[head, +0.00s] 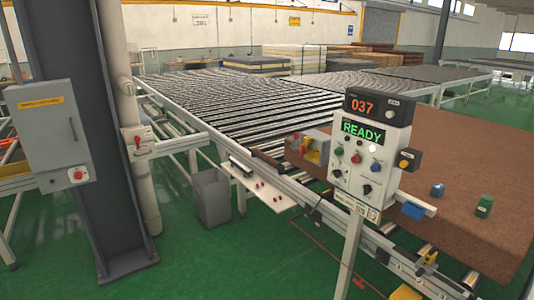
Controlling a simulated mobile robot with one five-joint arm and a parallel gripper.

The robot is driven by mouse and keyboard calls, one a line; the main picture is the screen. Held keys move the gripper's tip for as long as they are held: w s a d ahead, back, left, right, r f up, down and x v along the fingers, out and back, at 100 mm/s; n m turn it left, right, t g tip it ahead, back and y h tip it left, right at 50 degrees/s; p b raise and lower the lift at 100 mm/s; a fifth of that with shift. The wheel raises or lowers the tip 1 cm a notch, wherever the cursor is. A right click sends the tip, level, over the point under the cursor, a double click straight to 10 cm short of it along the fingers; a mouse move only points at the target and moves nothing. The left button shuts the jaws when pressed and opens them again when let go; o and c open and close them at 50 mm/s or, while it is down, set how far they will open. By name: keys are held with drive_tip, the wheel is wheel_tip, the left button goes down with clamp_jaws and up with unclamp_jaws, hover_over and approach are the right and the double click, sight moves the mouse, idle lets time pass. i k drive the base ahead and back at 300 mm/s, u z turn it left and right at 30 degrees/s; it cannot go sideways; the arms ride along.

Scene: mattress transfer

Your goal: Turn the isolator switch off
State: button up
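A small light box with a red handle (138,143) is mounted on the pale pipe beside the dark column at left; it looks like the isolator switch. The handle is too small for me to tell its position. A grey cabinet (47,125) with a yellow label hangs on the column's left side and carries a red round button (78,175) at its lower right. A control post (371,150) stands at centre right, its displays showing "037" and "READY". My gripper is not in view.
A roller conveyor (235,105) runs behind. A grey bin (212,197) stands below its near edge. A large brown block (465,185) lies at right, with small blue and green items on top. Green floor (235,265) is open in front.

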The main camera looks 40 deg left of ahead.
sight(303, 150)
drive_tip(key=u, duration=2.05)
drive_tip(key=i, duration=1.4)
drive_tip(key=u, duration=0.8)
drive_tip(key=i, duration=0.45)
drive_tip(key=u, duration=0.05)
drive_tip(key=k, duration=0.8)
drive_tip(key=u, duration=0.2)
drive_tip(key=i, duration=0.85)
drive_tip(key=z, duration=0.1)
